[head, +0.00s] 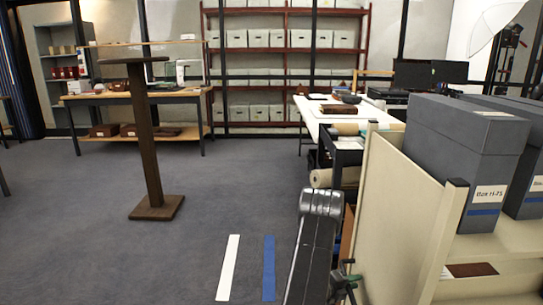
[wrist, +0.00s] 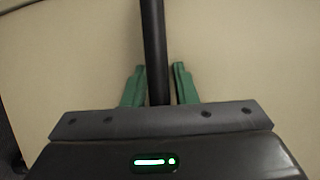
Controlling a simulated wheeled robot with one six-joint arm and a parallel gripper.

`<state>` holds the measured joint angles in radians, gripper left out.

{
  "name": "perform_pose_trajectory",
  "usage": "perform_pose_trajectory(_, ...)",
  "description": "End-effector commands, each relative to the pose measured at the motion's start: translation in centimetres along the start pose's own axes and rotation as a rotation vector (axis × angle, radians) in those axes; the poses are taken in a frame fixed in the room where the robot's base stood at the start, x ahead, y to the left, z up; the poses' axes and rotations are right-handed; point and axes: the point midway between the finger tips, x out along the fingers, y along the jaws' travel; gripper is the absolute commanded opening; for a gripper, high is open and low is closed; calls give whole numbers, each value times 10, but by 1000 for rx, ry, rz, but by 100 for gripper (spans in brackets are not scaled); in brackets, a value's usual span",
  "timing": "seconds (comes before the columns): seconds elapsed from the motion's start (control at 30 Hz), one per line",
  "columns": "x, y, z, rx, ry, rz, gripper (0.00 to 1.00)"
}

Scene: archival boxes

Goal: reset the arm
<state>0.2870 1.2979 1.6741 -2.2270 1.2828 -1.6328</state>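My arm (head: 315,245) reaches up from the bottom of the head view and folds down beside the cream shelf end panel. My gripper (head: 345,278) shows small and partly cut off at the bottom edge of the head view, close to that panel. In the wrist view my gripper (wrist: 158,70) has two green fingers standing apart. A dark upright bar (wrist: 153,35) shows in the gap between them. I cannot tell what the bar belongs to, and no grip on it is visible. The cream surface fills the wrist view behind the fingers.
The cream shelf unit (head: 400,205) stands close at right with grey archival boxes (head: 455,150) on it. A white table (head: 330,115) is behind it. A dark wooden stand (head: 150,150) is at left. White (head: 229,265) and blue (head: 269,265) floor strips lie on open carpet.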

Motion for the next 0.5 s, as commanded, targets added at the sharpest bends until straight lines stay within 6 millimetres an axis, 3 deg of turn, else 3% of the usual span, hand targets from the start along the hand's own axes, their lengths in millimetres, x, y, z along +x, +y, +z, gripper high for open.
perform_pose_trajectory(0.5, -6, -1, 0, 1, 1, 0, 25)
